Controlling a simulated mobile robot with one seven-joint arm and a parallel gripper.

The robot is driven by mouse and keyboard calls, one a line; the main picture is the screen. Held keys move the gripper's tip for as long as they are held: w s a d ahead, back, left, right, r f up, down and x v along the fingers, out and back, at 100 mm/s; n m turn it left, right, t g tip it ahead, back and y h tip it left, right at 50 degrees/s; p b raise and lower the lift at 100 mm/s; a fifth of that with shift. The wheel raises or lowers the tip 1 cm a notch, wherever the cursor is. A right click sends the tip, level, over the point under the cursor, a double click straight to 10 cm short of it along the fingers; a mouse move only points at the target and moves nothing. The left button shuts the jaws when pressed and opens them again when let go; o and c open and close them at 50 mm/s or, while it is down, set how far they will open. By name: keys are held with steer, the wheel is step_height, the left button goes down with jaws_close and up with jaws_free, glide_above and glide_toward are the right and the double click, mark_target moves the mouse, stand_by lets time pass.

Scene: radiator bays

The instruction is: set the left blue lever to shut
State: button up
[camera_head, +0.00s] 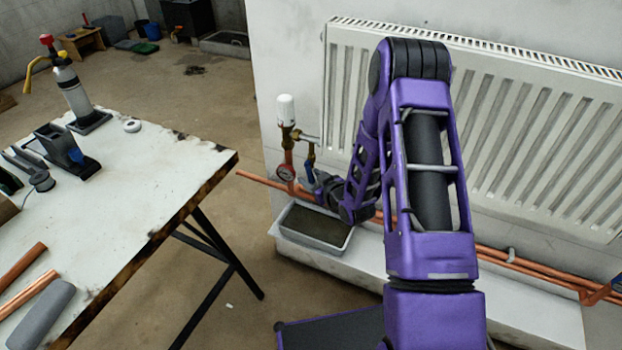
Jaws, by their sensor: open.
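A blue lever (310,154) shows on the valve pipework at the left end of the white radiator (470,120). It hangs roughly upright below a brass fitting, close to the wall. It is small, and its lower part is partly hidden by my gripper. My gripper (311,186) is just below the lever, beside the copper pipes, with its jaws open and small in the view. I cannot tell whether it touches the lever.
A grey tray (290,242) lies below on the ledge. Copper pipes (262,181) run along the wall. A workbench (130,215) with tools stands left, with floor between.

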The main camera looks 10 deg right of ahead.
steer(key=shift+w+a, duration=0.1)
steer(key=shift+w, duration=0.05)
jaws_close()
stand_by(1.4)
